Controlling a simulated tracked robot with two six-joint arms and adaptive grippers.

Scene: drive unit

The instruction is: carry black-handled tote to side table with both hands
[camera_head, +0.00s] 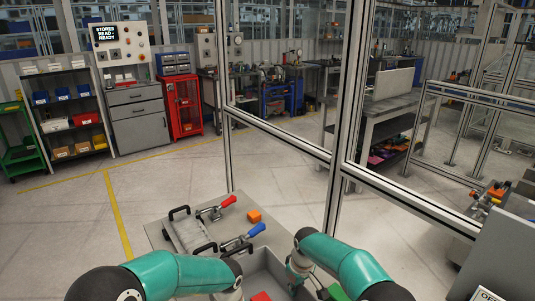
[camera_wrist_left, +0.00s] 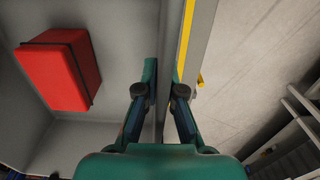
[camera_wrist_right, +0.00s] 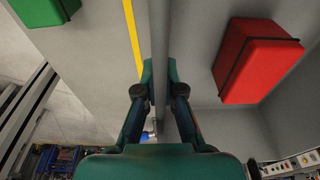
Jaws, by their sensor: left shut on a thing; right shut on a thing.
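A grey open tote (camera_head: 262,262) is at the bottom of the head view, mostly cut off by the frame and my arms. A red box with a dark band (camera_wrist_left: 62,72) lies inside it, also seen in the right wrist view (camera_wrist_right: 258,62). My left gripper (camera_wrist_left: 165,78) is shut on one tote wall, seen edge-on between its fingers. My right gripper (camera_wrist_right: 160,78) is shut on another wall of the tote. In the head view the right gripper (camera_head: 298,272) is partly hidden by its arm. I cannot make out the tote's black handles or whether its bottom touches anything.
A grey work surface (camera_head: 155,235) ahead carries a red-handled clamp (camera_head: 215,210), a blue-handled clamp (camera_head: 243,238) and an orange block (camera_head: 254,216). A framed guard post (camera_head: 345,120) stands close ahead. A green box (camera_wrist_right: 42,8) is outside the tote. Open floor (camera_head: 80,220) lies left.

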